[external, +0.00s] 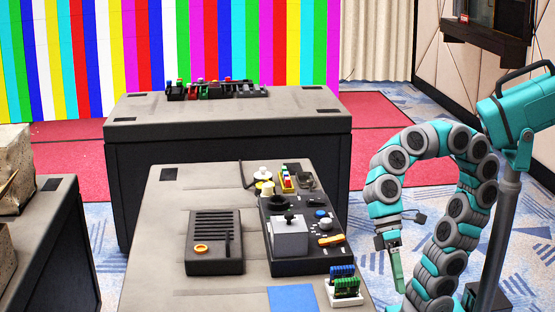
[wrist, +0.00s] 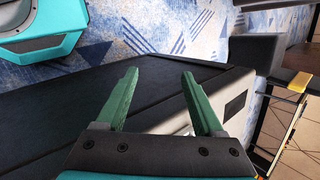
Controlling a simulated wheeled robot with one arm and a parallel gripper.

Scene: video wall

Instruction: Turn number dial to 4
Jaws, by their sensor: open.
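A dark control panel (external: 283,258) lies on the near grey table. It carries a joystick on a grey box (external: 289,238), small round knobs (external: 325,223) and an orange lever (external: 331,240). I cannot tell which knob is the number dial, and no numbers are readable. My gripper (external: 397,282) hangs down beside the table's right edge, to the right of the panel and apart from it. In the wrist view my gripper (wrist: 160,74) has its two green fingers spread with nothing between them. The panel is not visible in the wrist view.
A black speaker box (external: 214,243) lies left of the panel. A small stand with blue and green parts (external: 344,286) is near the table's right edge. A blue sheet (external: 292,298) lies in front. A second table (external: 228,115) stands behind.

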